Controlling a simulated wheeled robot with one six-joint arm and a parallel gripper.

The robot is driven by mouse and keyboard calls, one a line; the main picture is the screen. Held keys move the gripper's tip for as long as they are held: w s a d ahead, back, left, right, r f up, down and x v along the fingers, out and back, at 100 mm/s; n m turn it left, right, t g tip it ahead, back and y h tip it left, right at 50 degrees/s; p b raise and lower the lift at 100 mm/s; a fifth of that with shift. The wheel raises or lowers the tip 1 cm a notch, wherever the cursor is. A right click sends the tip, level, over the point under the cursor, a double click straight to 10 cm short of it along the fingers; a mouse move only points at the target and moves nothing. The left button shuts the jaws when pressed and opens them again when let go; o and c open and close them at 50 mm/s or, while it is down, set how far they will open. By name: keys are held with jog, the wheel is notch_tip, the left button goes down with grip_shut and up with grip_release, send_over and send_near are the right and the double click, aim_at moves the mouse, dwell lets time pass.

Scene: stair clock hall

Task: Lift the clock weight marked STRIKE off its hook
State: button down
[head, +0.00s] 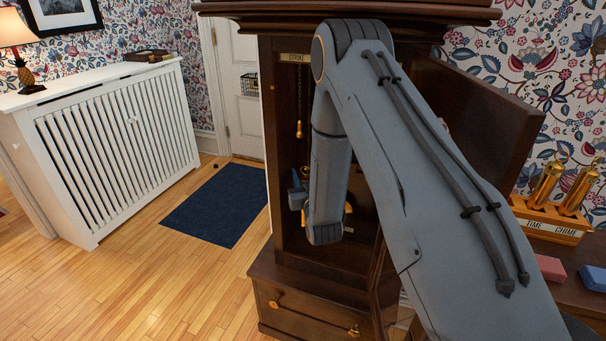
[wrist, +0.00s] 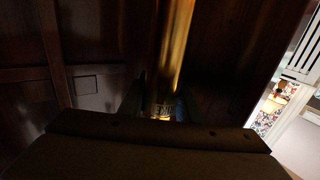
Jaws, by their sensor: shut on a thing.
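The dark wooden clock case (head: 266,150) stands open with a STRIKE plate (head: 294,58) at its top. A chain under that plate ends in a small brass hook (head: 299,129), and no weight shows hanging directly from it. My gripper (head: 297,195) is low inside the case, largely hidden by my arm. The lettering is only partly readable.
At right, a wooden stand (head: 550,232) marked TIME and CHIME holds two brass weights (head: 546,186), beside a pink block (head: 550,267) and a blue block (head: 594,277). The open case door (head: 490,110) is behind my arm. A blue mat (head: 217,205) and white radiator cover (head: 115,145) lie left.

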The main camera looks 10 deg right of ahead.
jog(key=shift+s+a+r+p, duration=0.1)
jog(key=shift+s+a+p, duration=0.1)
jog(key=shift+s+a, duration=0.3)
jog(key=shift+s+a+r+p, duration=0.1)
jog(key=shift+s+a+p, duration=0.15)
jog(key=shift+s, duration=0.3)
jog(key=shift+s+a, duration=0.1)
jog(key=shift+s, duration=0.05)
jog(key=s+a+p, duration=0.1)
jog(key=s+a, duration=0.1)
jog(key=s, duration=0.1)
jog(key=s+a+p, duration=0.1)
jog(key=s+a, duration=0.2)
jog(key=s+a+p, duration=0.1)
jog(key=s+a, duration=0.1)
jog(key=s, duration=0.1)
jog(key=shift+s+a+f, duration=0.15)
jog(key=shift+s+a, duration=0.05)
jog(key=shift+s, duration=0.05)
jog(key=shift+s+d, duration=0.35)
jog(key=shift+s, duration=0.05)
jog(key=shift+s+a+p, duration=0.3)
jog(key=shift+s+a, duration=0.15)
jog(key=shift+s, duration=0.2)
